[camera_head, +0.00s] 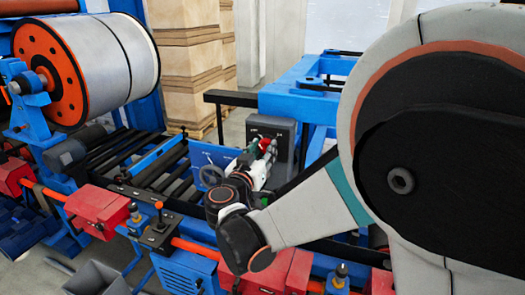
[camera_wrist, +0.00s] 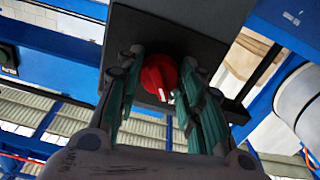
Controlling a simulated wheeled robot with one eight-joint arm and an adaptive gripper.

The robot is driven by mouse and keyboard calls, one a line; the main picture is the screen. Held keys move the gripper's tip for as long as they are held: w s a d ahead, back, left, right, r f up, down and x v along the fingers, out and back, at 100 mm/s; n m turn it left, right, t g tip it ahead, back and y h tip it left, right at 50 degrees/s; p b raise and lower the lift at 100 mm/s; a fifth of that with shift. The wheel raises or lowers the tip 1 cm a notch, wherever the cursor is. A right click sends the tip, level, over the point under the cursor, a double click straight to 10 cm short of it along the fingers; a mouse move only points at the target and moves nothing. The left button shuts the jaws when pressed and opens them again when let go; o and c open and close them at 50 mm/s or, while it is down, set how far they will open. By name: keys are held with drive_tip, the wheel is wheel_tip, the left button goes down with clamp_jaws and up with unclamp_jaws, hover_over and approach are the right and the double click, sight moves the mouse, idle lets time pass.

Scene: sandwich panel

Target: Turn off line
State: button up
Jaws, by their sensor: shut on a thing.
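A red rotary knob (camera_wrist: 158,72) with a white pointer mark sits on the face of a dark grey control box (camera_wrist: 190,22). In the head view the grey control box (camera_head: 284,138) stands on the blue machine frame, and the red knob (camera_head: 265,145) shows small on its front, partly hidden by my gripper (camera_head: 259,158). In the wrist view my gripper (camera_wrist: 160,85) has its green-padded fingers on both sides of the knob and is shut on it. The white mark points downward and slightly right in that view.
A large orange-ended roller (camera_head: 105,70) stands at the left. Red boxes (camera_head: 97,207) and a lever unit (camera_head: 152,228) line the front rail. A small handwheel (camera_head: 212,175) is left of my gripper. Stacked panels (camera_head: 190,60) stand behind.

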drive_tip(key=shift+n+b, duration=0.45)
drive_tip(key=shift+n, duration=0.65)
drive_tip(key=o, duration=1.1)
drive_tip(key=shift+c, duration=0.2)
drive_tip(key=shift+r+m, duration=0.1)
drive_tip(key=shift+m, duration=0.2)
